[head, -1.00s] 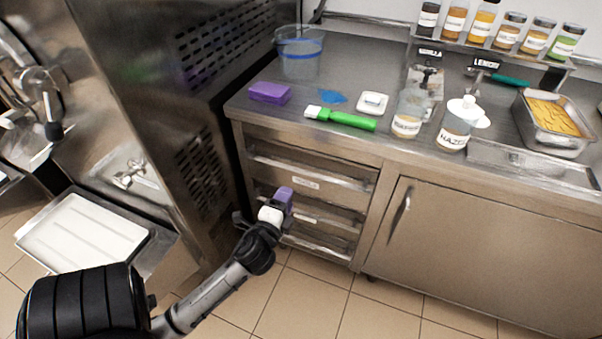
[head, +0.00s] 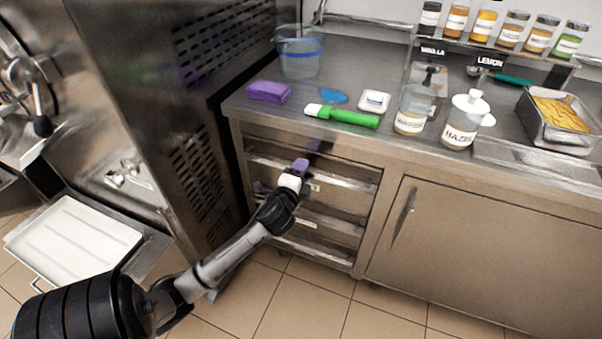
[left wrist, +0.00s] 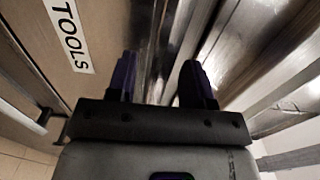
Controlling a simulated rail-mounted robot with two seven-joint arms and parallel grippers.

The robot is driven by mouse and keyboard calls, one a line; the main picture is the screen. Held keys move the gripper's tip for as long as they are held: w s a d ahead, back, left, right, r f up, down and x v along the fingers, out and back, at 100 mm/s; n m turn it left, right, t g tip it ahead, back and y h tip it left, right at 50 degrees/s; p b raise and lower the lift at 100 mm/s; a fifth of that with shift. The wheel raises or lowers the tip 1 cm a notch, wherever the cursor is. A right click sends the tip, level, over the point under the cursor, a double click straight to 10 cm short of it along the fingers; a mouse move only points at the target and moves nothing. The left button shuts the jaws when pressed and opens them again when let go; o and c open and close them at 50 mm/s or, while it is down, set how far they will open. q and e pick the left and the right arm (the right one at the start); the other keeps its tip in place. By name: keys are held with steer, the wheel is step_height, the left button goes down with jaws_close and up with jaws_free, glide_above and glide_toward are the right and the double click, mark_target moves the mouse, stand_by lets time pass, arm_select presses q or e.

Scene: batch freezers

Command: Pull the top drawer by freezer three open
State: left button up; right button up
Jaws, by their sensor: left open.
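The top drawer (head: 345,177), with a long metal bar handle, is the uppermost of the stacked drawers under the steel counter, beside the freezer. It looks closed. My left gripper (head: 301,166) is in front of it, at about the height of its handle. In the left wrist view my left gripper (left wrist: 157,72) has its two dark purple fingers apart, with no object held. Shiny metal edges run past and between the fingers; contact cannot be told. A drawer front with a "TOOLS" label (left wrist: 68,35) lies left of them. My right gripper is not seen.
The freezer's vented side (head: 200,170) stands close left of the drawers. A white tray (head: 75,240) sits low at left. Lower drawers (head: 310,222) lie beneath, and a cupboard door (head: 480,240) is at right. A green brush (head: 345,116) and purple sponge (head: 268,91) lie on the counter.

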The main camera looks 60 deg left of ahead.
arm_select(q)
jaws_close()
stand_by(0.4)
steer(key=shift+d, duration=0.1)
